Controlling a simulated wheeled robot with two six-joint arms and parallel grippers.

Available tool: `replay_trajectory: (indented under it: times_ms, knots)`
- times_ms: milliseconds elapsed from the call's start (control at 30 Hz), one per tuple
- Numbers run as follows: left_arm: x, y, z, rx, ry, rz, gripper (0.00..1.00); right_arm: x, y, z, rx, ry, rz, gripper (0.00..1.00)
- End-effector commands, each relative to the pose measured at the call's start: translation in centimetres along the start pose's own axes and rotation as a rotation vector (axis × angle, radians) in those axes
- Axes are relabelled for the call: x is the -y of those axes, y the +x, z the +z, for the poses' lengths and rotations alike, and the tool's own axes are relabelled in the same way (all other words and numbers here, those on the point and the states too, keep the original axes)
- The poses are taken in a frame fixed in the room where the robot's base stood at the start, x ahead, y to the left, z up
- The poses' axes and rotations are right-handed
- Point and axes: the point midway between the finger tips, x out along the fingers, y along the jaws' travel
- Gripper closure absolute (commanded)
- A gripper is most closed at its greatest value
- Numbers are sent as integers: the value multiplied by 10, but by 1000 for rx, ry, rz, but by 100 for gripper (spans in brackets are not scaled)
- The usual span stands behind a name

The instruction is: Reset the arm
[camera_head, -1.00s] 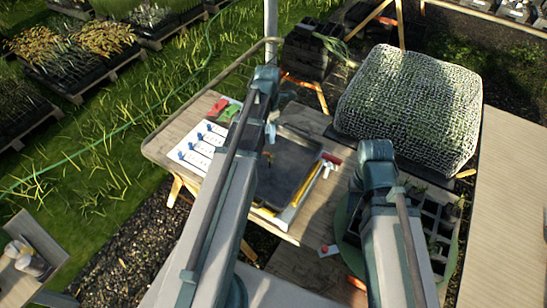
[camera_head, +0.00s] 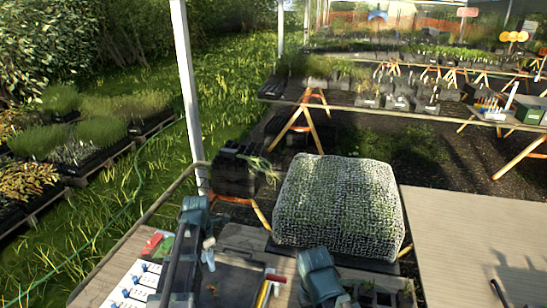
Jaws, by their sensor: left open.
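My left arm rises from the bottom edge, left of the middle. My left gripper (camera_head: 209,256) shows small and pale beside the arm, partly hidden by it, above the dark tray (camera_head: 240,272) on the wooden bench. It is open, and I see nothing held in it. My right arm (camera_head: 318,274) shows at the bottom middle, with its upper joint over the bench. My right gripper is not visible; it is hidden or below the picture.
A net-covered block of plants (camera_head: 340,210) stands behind my right arm. Black crates (camera_head: 236,172) are stacked behind the bench. White cards with blue pieces (camera_head: 128,290) lie at left. A bare table (camera_head: 470,235) fills the right. A metal post (camera_head: 187,90) rises at the back left.

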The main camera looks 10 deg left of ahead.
Motion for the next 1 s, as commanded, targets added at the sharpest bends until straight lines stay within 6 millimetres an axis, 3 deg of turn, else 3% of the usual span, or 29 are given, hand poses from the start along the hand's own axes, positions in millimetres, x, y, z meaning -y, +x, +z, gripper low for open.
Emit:
replay_trajectory:
  times_ms: [167, 433, 700, 900, 1000]
  knots:
    - [39, 9, 12, -12, 325, 0, 56, 1, 9, 0, 0, 0, 0, 50]
    - [128, 26, 30, -49, 1179, -12, 56, 2, 26, -2, 0, -1, 0, 50]
    - [208, 41, 31, -86, 2026, -46, 56, 4, 42, -2, 0, -1, 0, 50]
    - [249, 49, 26, -107, 2508, -80, 56, 5, 50, -3, 0, -2, 1, 50]
    - [260, 51, 24, -113, 2655, -93, 56, 5, 52, -3, 0, -2, 1, 50]
